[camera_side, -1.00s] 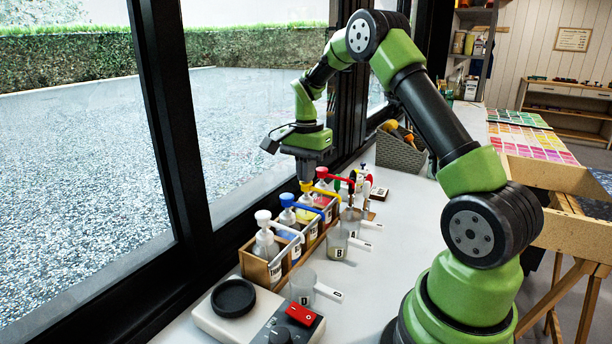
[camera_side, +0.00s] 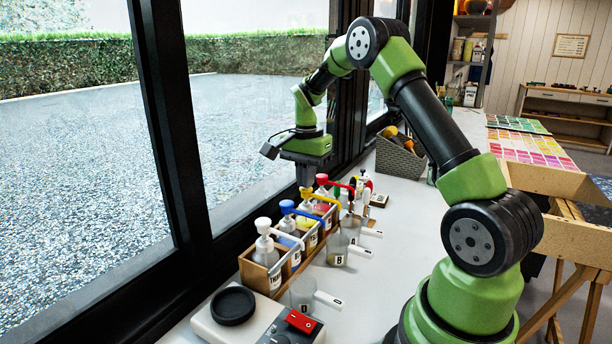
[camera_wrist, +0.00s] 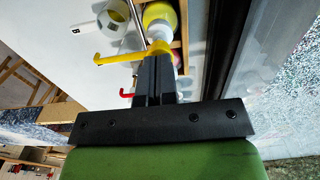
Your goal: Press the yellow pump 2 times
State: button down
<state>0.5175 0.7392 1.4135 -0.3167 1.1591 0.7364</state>
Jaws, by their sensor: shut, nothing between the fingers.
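The yellow pump (camera_side: 307,192) tops a bottle in the wooden rack, between the blue pump and the red pump. Its yellow spout (camera_wrist: 112,58) points left in the wrist view. My gripper (camera_side: 305,187) is shut and empty, pointing down directly over the yellow pump head. In the wrist view, the fingertips (camera_wrist: 156,58) meet the yellow head and partly hide it. They look in contact or very close; I cannot tell whether the head is pressed down.
The blue pump (camera_side: 287,206) and white pump (camera_side: 263,224) stand nearer the camera; the red pump (camera_side: 322,179) stands beyond. Beaker B (camera_side: 338,250) and beaker D (camera_side: 303,292) sit beside the rack. A scale (camera_side: 205,325) is in front. The window runs close behind.

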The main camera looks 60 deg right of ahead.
jog(key=shift+f, duration=0.8)
jog(key=shift+r, duration=1.05)
jog(key=shift+r, duration=1.5)
jog(key=s+a+r+n+t, duration=0.2)
jog(key=a+r+n, duration=0.2)
jog(key=a+r, duration=0.4)
jog(key=s+a+r+n+t+y, duration=0.2)
jog(key=s+a+n+t, duration=0.3)
jog(key=s+a+n, duration=0.5)
jog(key=s+a+r, duration=0.1)
jog(key=s+a, duration=0.2)
jog(key=s, duration=0.3)
jog(key=shift+a, duration=0.15)
